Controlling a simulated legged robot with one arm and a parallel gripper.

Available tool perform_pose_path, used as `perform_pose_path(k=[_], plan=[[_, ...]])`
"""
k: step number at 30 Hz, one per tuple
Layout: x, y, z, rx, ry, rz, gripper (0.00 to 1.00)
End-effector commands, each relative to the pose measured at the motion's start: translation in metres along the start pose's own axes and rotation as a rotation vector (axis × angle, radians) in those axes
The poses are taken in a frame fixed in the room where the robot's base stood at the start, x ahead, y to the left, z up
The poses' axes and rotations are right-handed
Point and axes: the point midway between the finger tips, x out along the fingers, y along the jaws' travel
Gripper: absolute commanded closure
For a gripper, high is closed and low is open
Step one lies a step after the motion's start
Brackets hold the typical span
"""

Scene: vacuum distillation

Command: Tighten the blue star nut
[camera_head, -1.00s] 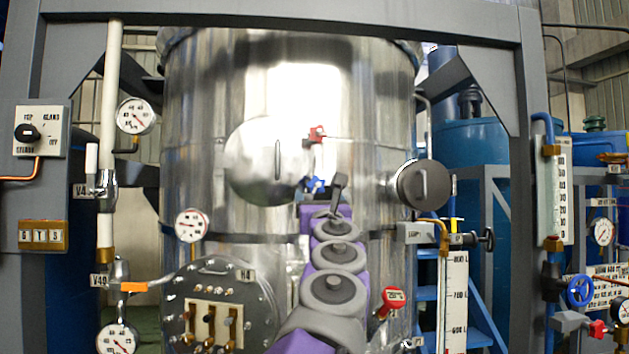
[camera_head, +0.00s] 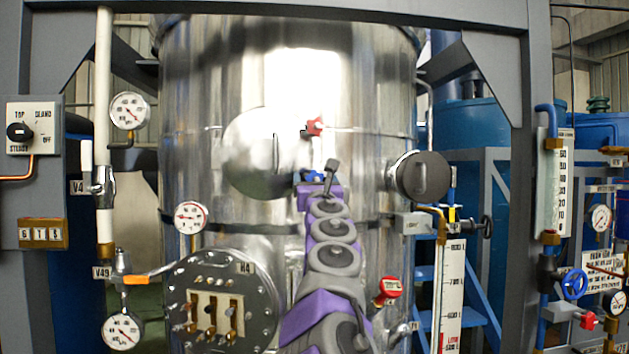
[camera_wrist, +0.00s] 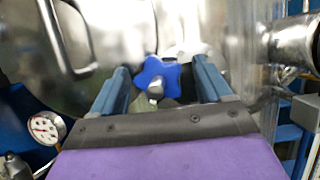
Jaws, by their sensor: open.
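The blue star nut (camera_wrist: 160,78) shows in the wrist view, with a metal stud end at its middle. It lies between the two blue fingers of my gripper (camera_wrist: 162,84), which are spread apart with a gap on each side of the nut. I cannot tell how deep the nut sits between the fingertips. In the head view the blue star nut (camera_head: 313,176) is partly hidden behind my purple and grey arm. It sits at the lower right of the round steel door on the shiny tank (camera_head: 390,80).
A red star nut (camera_head: 315,126) sits above the blue one. A capped side port (camera_head: 422,177) sticks out at right. Dial gauges (camera_head: 191,217), a round H4 panel (camera_head: 222,300) and a red-handled valve (camera_head: 388,290) surround my arm.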

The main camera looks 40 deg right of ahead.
Motion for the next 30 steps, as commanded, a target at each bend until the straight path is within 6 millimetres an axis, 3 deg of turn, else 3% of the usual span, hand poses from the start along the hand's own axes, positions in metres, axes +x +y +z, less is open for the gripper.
perform_pose_path(k=[3,19,30], plan=[[0.0000,-0.0005,-0.0004,0.000,0.000,0.000,0.23],[0.0000,-0.0008,-0.0006,0.000,0.001,-0.001,0.73],[0.0000,0.0008,-0.0002,0.064,0.000,-0.024,0.73]])
